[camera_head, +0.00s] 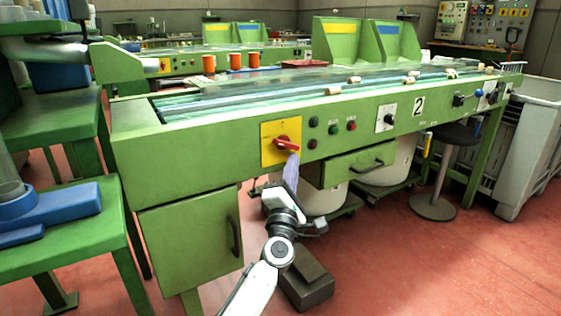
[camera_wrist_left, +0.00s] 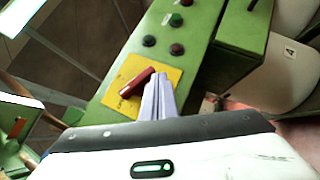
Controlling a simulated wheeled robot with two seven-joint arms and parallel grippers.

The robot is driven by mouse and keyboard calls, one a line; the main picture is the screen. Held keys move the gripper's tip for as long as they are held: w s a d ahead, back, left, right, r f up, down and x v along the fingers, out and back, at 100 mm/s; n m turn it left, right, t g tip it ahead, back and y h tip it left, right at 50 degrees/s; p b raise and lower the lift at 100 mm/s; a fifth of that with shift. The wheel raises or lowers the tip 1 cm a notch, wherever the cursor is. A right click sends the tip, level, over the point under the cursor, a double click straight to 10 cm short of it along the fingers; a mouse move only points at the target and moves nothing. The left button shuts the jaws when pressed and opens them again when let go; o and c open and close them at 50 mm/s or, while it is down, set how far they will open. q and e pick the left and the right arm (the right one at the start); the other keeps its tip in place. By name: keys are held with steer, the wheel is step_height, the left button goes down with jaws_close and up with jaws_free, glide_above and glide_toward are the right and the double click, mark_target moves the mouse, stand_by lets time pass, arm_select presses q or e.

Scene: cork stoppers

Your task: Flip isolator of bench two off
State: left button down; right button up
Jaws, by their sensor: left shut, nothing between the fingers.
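Bench two (camera_head: 200,140) is a long green bench with a white plate bearing a "2" (camera_head: 419,105). Its isolator is a red rotary handle (camera_head: 286,144) on a yellow plate (camera_head: 268,150) near the left end of the front panel. The handle lies nearly level, its right end slightly lower. My left gripper (camera_head: 292,158) is shut and empty, its pale fingers pointing up just below the handle's right end. In the left wrist view the fingertips (camera_wrist_left: 158,80) are beside the red handle (camera_wrist_left: 136,83); I cannot tell whether they touch. My right gripper is out of view.
Several small buttons (camera_head: 333,129) sit right of the isolator. Below are a green drawer (camera_head: 350,164) and a cabinet door with a dark handle (camera_head: 190,240). Another green table (camera_head: 75,225) with a blue object stands left. Red floor is open at the front right.

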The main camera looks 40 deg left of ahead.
arm_select(q)
steer(key=p+v, duration=0.1)
steer(key=v, duration=0.9)
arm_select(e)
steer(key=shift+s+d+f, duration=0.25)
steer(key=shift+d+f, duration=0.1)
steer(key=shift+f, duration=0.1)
arm_select(q)
steer(key=shift+d, duration=0.2)
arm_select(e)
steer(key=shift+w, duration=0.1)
